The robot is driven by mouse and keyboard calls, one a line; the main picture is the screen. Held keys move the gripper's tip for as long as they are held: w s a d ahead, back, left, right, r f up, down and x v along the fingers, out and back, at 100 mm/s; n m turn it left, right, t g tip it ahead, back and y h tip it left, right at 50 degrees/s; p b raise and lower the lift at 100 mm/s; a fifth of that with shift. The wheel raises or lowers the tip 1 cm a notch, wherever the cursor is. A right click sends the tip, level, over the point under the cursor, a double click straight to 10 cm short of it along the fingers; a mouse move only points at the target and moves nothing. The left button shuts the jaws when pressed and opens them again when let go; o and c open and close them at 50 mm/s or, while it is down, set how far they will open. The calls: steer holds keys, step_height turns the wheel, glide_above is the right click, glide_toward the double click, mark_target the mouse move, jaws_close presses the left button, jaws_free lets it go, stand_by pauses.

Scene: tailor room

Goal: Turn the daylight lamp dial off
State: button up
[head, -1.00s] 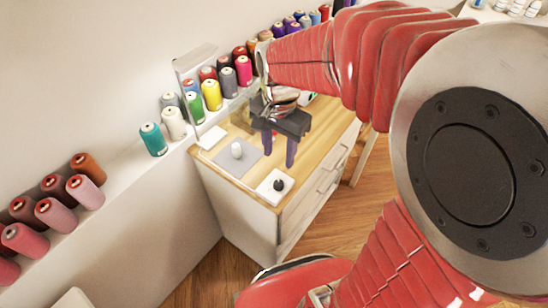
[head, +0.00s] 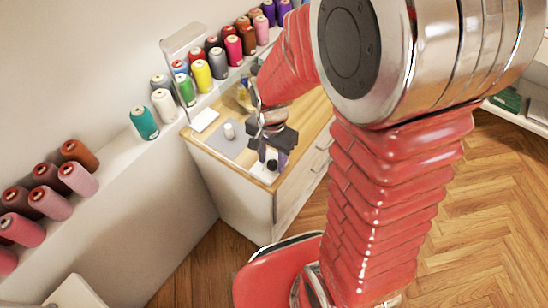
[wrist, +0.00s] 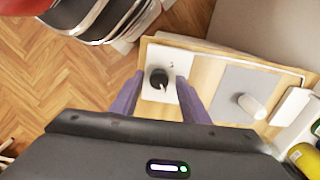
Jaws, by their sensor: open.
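The black dial (wrist: 158,79) sits on a white square plate (wrist: 178,63) near the corner of the wooden cabinet top. A pale pointer mark shows on the dial. In the head view the dial (head: 271,165) is partly covered by my gripper (head: 272,154). In the wrist view my gripper (wrist: 160,80) is open, with one purple finger on each side of the dial. I cannot tell whether the fingers touch it. What looks like the lamp (head: 183,42) stands at the cabinet's back edge on a white base (head: 205,120).
A grey pad (head: 213,143) with a white cylinder (head: 229,131) lies beside the dial plate. Several thread spools (head: 202,75) line the ledge (head: 120,157) along the wall. The wooden floor (head: 475,215) is clear at the right.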

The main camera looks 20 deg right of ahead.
steer(key=shift+c, duration=0.7)
steer(key=c, duration=0.9)
steer(key=shift+d, duration=0.2)
steer(key=shift+a, duration=0.3)
steer(key=shift+n, duration=0.3)
stand_by(0.8)
steer(key=o, duration=1)
steer(key=shift+o, duration=0.2)
